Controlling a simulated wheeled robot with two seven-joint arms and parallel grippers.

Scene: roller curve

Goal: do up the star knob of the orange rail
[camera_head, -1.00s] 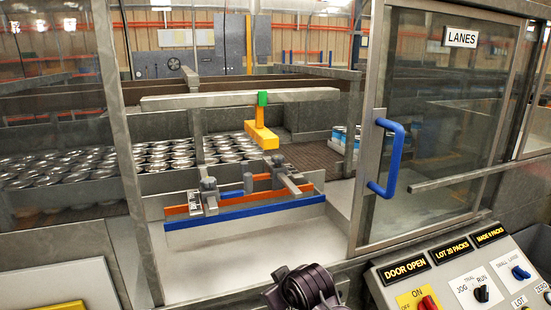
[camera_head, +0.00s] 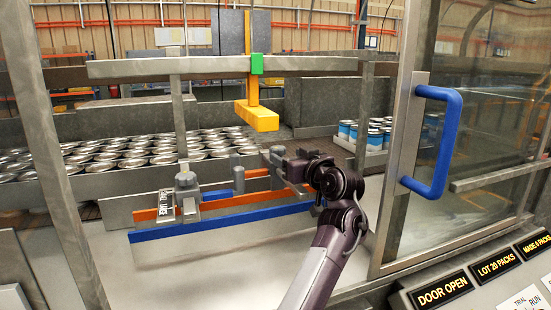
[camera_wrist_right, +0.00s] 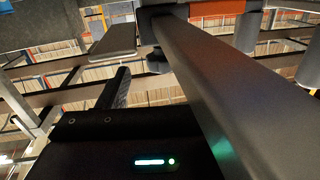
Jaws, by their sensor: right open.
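The orange rail (camera_head: 216,204) runs behind the blue rail (camera_head: 225,218) inside the open machine door. A grey clamp with a knob (camera_head: 185,180) sits at the rails' left part. A second grey clamp (camera_head: 275,160) sits at their right part, partly hidden by my right gripper. My right gripper (camera_head: 283,157) is open at this right clamp, its fingertips hard to separate from the grey metal. I cannot tell whether it touches the knob there. In the right wrist view, a grey bar (camera_wrist_right: 235,85) crosses close in front, with a small dark knob-like part (camera_wrist_right: 157,61) beside it.
A yellow block (camera_head: 257,116) hangs from a green clamp (camera_head: 257,64) on a grey crossbar (camera_head: 190,67), above the rails. Many cans (camera_head: 135,150) stand behind left, blue-white packs (camera_head: 375,133) behind right. The door's blue handle (camera_head: 446,145) is right of my arm.

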